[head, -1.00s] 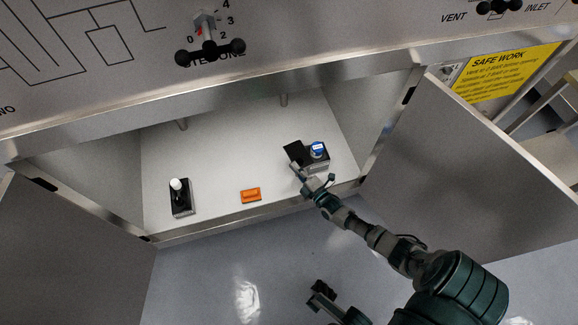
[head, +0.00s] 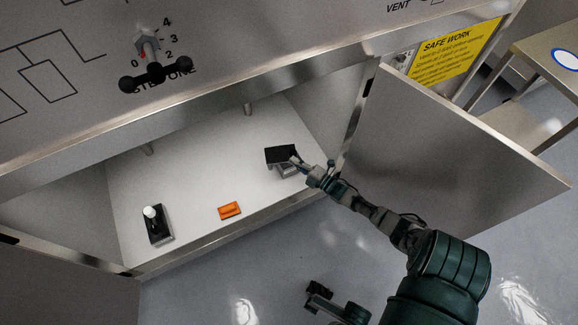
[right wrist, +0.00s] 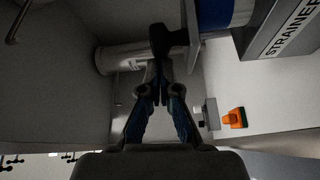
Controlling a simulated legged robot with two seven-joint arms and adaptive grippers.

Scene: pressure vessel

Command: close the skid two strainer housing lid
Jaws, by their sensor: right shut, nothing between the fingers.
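The strainer housing (head: 287,171) is a small grey block on the cabinet floor, right of centre. Its black lid (head: 279,155) lies over the top in the head view. In the right wrist view the label STRAINER shows on the housing (right wrist: 275,35). A blue cylinder (right wrist: 213,14) shows between housing and lid plate (right wrist: 192,35), so a gap is visible there. My right gripper (head: 295,160) is shut and empty at the lid's right edge; its fingertips (right wrist: 158,92) are by a dark part of the lid. Probably my left gripper (head: 318,290) is low outside; its fingers are unclear.
An orange block (head: 229,210) lies left of the housing. A black base with a white knob (head: 155,222) stands farther left. The open right door (head: 450,150) is beside my right arm. The cabinet's top edge (head: 200,108) overhangs the opening.

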